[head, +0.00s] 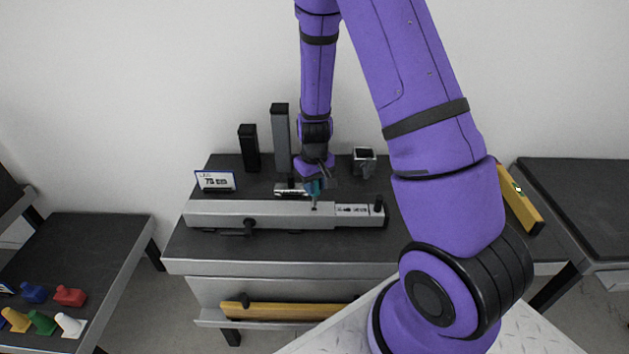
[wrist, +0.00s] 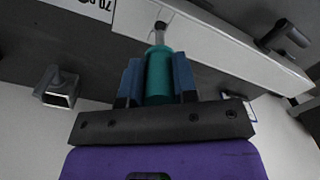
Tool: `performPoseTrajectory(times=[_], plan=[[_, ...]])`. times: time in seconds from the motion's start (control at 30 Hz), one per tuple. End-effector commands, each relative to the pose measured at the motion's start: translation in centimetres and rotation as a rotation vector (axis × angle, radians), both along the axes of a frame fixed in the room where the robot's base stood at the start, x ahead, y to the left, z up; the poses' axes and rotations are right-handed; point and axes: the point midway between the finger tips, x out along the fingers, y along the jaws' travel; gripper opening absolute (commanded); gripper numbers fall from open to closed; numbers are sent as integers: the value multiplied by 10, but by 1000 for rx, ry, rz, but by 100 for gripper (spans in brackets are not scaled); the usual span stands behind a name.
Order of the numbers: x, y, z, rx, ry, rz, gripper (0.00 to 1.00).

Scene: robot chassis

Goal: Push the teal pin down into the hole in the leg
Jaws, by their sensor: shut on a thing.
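The teal pin (head: 313,187) has a thick teal grip and a thin metal shank. It also shows in the wrist view (wrist: 159,78). My gripper (head: 315,183) is shut on its teal grip; in the wrist view the blue fingers (wrist: 159,82) press it from both sides. The leg (head: 270,213) is a long light-grey bar lying across the bench, also seen in the wrist view (wrist: 215,48). The pin points down at the leg, with its dark tip at or just over the top face. The hole is not visible, and I cannot tell whether the tip is inside it.
Two dark upright posts (head: 281,135) and a small sign (head: 216,181) stand behind the leg on the bench (head: 180,245). A small metal box (head: 363,162) stands at the right. A yellow level (head: 519,198) leans farther right. Coloured pieces (head: 69,296) sit on the left table.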

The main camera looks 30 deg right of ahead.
Motion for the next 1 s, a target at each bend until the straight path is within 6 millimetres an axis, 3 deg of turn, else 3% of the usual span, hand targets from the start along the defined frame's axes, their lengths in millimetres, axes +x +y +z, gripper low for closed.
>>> performPoseTrajectory(times=[1.0], plan=[[0, 0, -43, 0, 0, -1, 3]])
